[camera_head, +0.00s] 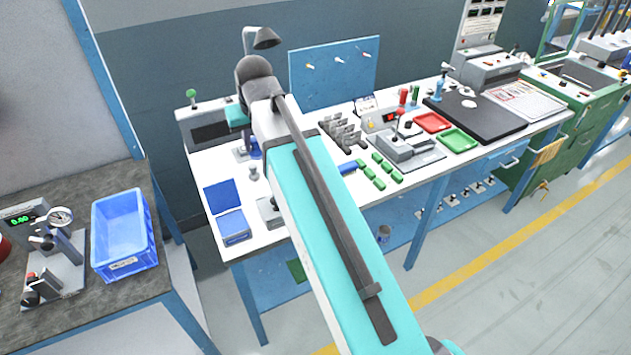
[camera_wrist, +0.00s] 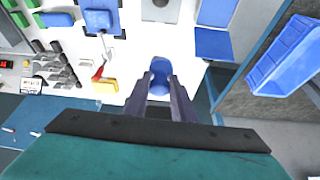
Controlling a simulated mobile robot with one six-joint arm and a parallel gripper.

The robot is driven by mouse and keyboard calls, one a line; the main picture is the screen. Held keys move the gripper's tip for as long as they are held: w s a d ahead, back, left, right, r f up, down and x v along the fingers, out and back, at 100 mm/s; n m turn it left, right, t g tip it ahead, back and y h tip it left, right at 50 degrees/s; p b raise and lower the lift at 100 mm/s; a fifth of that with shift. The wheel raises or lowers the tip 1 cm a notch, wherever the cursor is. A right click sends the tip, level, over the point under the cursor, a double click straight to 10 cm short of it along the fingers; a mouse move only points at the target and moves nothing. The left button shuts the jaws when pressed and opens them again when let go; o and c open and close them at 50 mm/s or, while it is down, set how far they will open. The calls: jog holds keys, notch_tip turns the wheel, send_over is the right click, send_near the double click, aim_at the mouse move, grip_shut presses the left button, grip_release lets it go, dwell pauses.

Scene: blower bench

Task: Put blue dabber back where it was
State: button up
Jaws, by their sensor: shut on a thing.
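The blue dabber (camera_wrist: 160,69) shows at the tips of my gripper (camera_wrist: 161,82) in the wrist view, with a finger on each side. My gripper is shut on it. The fingers cover its lower part in that view. Below it lies the white bench top, and I cannot tell whether the dabber touches it. In the head view my arm covers most of the gripper. A small blue part (camera_head: 256,149) shows beside my arm there and looks like the dabber.
An open blue case (camera_head: 232,226) lies at the bench's near left corner. A small grey piece (camera_head: 253,174) stands behind it. Green blocks (camera_head: 370,174) and a grey lever fixture (camera_head: 406,143) are to the right. A blue bin (camera_head: 123,233) stands on the separate left table.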

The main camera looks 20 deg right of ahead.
jog(key=s+f, duration=0.5)
jog(key=f, duration=0.1)
jog(key=shift+s+f, duration=0.15)
jog(key=shift+f, duration=0.15)
jog(key=shift+a, duration=0.2)
dwell(0.3)
